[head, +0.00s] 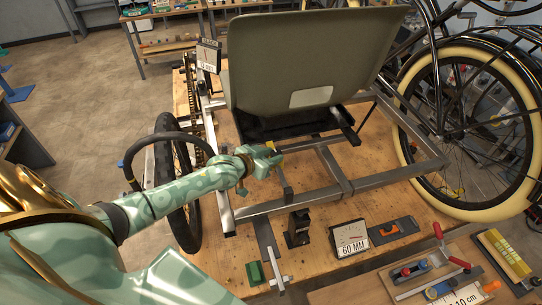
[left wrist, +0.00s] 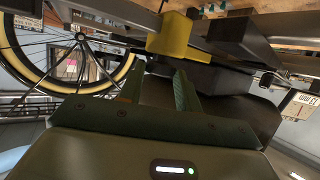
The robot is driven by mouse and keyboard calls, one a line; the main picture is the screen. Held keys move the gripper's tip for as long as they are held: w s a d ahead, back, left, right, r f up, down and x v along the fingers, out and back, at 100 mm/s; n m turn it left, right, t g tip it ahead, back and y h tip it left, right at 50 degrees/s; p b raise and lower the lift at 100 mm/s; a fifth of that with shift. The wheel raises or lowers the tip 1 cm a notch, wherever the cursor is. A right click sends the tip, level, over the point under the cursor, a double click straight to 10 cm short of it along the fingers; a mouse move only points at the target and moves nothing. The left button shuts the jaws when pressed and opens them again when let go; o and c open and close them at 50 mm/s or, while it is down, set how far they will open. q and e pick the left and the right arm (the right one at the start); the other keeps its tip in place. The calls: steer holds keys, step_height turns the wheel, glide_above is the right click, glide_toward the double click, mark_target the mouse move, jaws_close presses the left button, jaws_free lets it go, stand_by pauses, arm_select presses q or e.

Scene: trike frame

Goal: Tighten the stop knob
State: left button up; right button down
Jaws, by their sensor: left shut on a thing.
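The trike frame (head: 270,208) lies on a wooden bench. My right gripper is not in view.
The grey-green seat (head: 300,65) stands just behind the gripper. A black wheel (head: 178,185) is close to my left arm. A "60 MM" sign (head: 350,239), a black post (head: 298,228) and a green block (head: 255,273) stand in front. A cream-tyred wheel (head: 405,130) is at right.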

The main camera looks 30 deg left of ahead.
arm_select(q)
steer(key=shift+r, duration=0.1)
steer(key=o, duration=1)
steer(key=p+v, duration=0.1)
steer(key=v, duration=1.5)
steer(key=shift+s, duration=0.2)
